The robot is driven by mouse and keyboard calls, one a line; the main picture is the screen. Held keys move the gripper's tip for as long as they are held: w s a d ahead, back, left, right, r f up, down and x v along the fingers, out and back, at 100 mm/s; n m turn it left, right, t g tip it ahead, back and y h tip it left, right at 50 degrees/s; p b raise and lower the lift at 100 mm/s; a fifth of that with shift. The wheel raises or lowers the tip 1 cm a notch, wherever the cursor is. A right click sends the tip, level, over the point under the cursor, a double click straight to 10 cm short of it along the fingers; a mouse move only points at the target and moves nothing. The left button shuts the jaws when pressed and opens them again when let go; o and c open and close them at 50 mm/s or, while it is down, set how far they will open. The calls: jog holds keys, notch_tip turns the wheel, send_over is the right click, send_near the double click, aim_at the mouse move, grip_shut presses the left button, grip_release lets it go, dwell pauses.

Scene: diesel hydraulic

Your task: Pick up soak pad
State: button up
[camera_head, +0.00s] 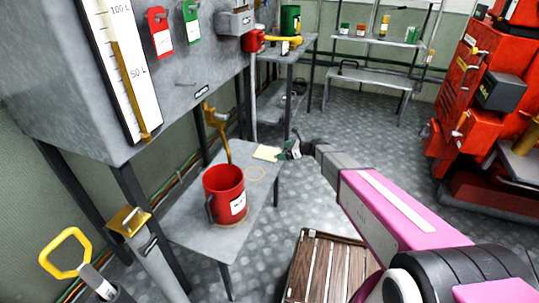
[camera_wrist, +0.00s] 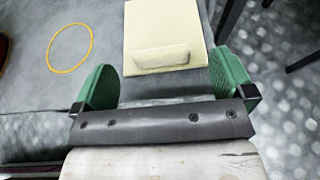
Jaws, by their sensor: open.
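The soak pad (camera_head: 267,153) is a flat, pale cream rectangle on the small grey table (camera_head: 205,222), near its far right corner. In the wrist view the pad (camera_wrist: 168,25) lies straight ahead, with a raised cream block or grip (camera_wrist: 161,57) on its near part. My gripper (camera_head: 287,151) reaches over the table's right edge, just right of the pad. In the wrist view its two green fingers (camera_wrist: 163,86) are spread wide, with the near end of the pad lying ahead between them. Nothing is held. I cannot tell the height of the fingers above the pad.
A red labelled container (camera_head: 224,193) stands on the table, left of the pad. A yellow ring (camera_wrist: 70,49) lies flat between them. A yellow spout (camera_head: 216,130) hangs above the table's back. A slatted wooden crate (camera_head: 325,268) stands on the floor below my arm.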

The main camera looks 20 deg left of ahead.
aim_at(279, 151)
jog(key=shift+x, duration=1.6)
jog(key=c, duration=1)
jog(key=shift+r, duration=0.15)
